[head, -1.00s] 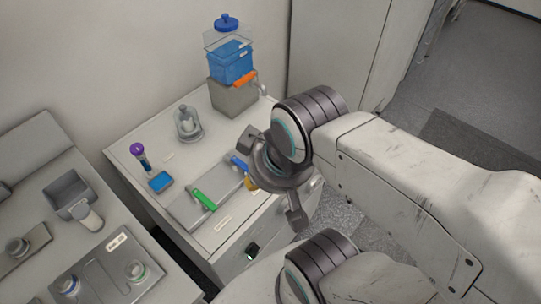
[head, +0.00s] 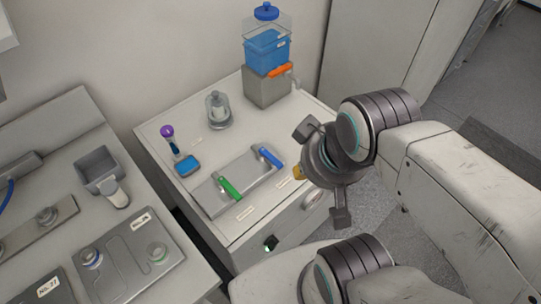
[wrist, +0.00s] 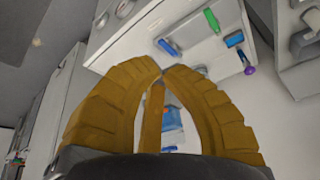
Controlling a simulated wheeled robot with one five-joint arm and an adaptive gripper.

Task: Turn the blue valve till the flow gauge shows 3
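A blue lever handle (head: 270,156), likely the blue valve, sits at the right end of a grey plate (head: 240,178) on the white cabinet top. A green lever handle (head: 229,188) is at the plate's left end. Both show small in the wrist view, blue (wrist: 168,47) and green (wrist: 211,20). My gripper (head: 298,172) is to the right of the blue handle, apart from it. Its yellow-brown fingers (wrist: 165,68) converge at the tips in the wrist view, with nothing seen held. I cannot identify a flow gauge or read a number.
A blue tank (head: 267,51) on a grey block with an orange lever (head: 280,70) stands at the back. The left bench (head: 45,160) holds more fixtures.

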